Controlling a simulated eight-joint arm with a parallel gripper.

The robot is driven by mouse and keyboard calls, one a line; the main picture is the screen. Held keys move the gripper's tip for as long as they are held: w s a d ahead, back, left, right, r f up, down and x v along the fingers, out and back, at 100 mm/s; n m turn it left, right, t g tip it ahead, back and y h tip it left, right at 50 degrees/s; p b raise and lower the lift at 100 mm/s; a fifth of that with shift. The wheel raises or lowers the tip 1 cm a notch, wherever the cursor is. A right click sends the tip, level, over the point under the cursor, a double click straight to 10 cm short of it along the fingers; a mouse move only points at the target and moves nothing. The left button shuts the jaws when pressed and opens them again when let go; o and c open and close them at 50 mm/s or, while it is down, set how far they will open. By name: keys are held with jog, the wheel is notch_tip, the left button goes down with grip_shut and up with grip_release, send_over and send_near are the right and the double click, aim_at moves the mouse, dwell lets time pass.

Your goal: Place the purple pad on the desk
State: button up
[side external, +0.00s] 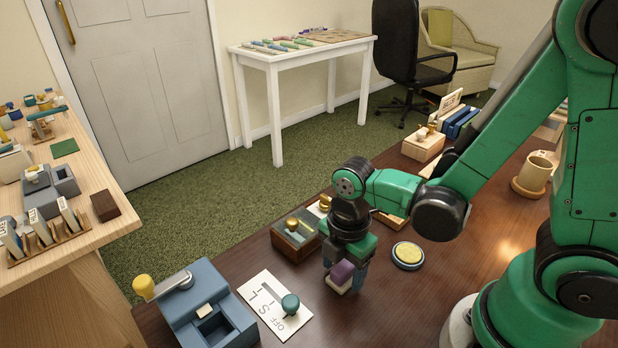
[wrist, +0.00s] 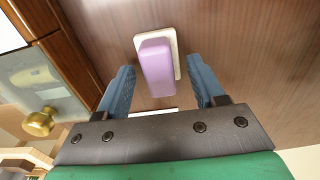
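The purple pad (side external: 342,271) is a rounded block on a white base (side external: 338,286), on the dark wood top (side external: 400,310). In the wrist view, the purple pad (wrist: 156,68) and its white base (wrist: 170,40) lie between my blue fingers. My gripper (side external: 347,272) points down over the pad. My gripper (wrist: 161,72) is open, with a gap on both sides of the purple block. The right finger is close to the white base's edge; contact cannot be told. A white desk (side external: 300,52) stands at the back with pens and a mat on it.
A wooden box (side external: 297,235) stands just left of my gripper. A yellow round disc (side external: 408,255) lies to the right. A white slider card (side external: 275,305) and a blue-grey lever box (side external: 205,310) are at front left. A pale wood table (side external: 105,235) stands far left.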

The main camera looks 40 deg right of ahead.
aim_at(344, 266)
notch_tip(344, 266, up, 12)
jog(key=w+d+m+t, duration=0.1)
jog(key=m+t, duration=0.1)
jog(key=m, duration=0.4)
jog(key=w+d+m+t, duration=0.1)
jog(key=d+m+t, duration=0.1)
jog(key=m, duration=0.4)
jog(key=w+d+m+t, duration=0.1)
jog(key=d+m+t, duration=0.1)
jog(key=m, duration=0.4)
jog(key=shift+w+r+t, duration=0.1)
jog(key=shift+r+t, duration=0.25)
jog(key=shift+t, duration=0.25)
jog(key=shift+o, duration=0.5)
